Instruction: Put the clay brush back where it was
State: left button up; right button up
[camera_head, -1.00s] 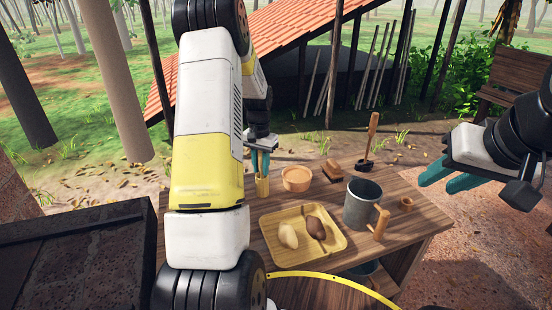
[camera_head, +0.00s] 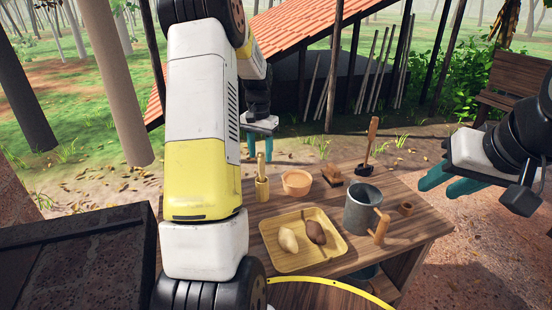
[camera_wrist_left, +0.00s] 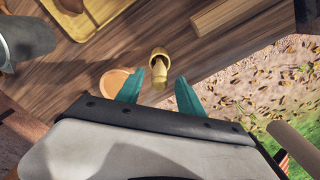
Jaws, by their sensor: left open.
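The clay brush (camera_head: 261,162) stands upright in a small yellow wooden holder (camera_head: 262,190) at the back left of the table. In the left wrist view the brush (camera_wrist_left: 159,72) shows end-on in the holder (camera_wrist_left: 158,53), between my finger lines. My left gripper (camera_head: 262,131) is open and empty, above and apart from the brush; its teal fingers (camera_wrist_left: 158,90) are spread in the left wrist view. My right gripper (camera_head: 450,184) is open and empty, off the right side of the table.
A yellow tray (camera_head: 273,262) holds two clay lumps. A round bowl (camera_head: 296,182), a brown block brush (camera_head: 331,174), a grey mug (camera_head: 362,207), a small wooden cup (camera_head: 405,209) and an upright wooden-handled tool (camera_head: 371,136) stand nearby. A dark crate (camera_head: 75,262) is at left.

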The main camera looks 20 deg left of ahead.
pick_arm(q)
notch_tip(320, 180, up, 5)
jog(key=shift+s+d+f, duration=0.1)
jog(key=shift+f, duration=0.05)
jog(key=s+d+r+t, duration=0.3)
jog(key=s+d+r, duration=0.5)
jog(key=s+r, duration=0.25)
jog(key=s+d+t, duration=0.1)
jog(key=s+d, duration=0.1)
jog(key=s, duration=0.3)
jog(key=s+d+r+t+h, duration=0.1)
jog(key=s+d, duration=0.1)
jog(key=s, duration=0.4)
jog(key=s+d+r+n+t+h, duration=0.1)
jog(key=s+d, duration=0.1)
jog(key=s, duration=0.3)
jog(key=shift+s+d, duration=0.3)
jog(key=shift+d, duration=0.1)
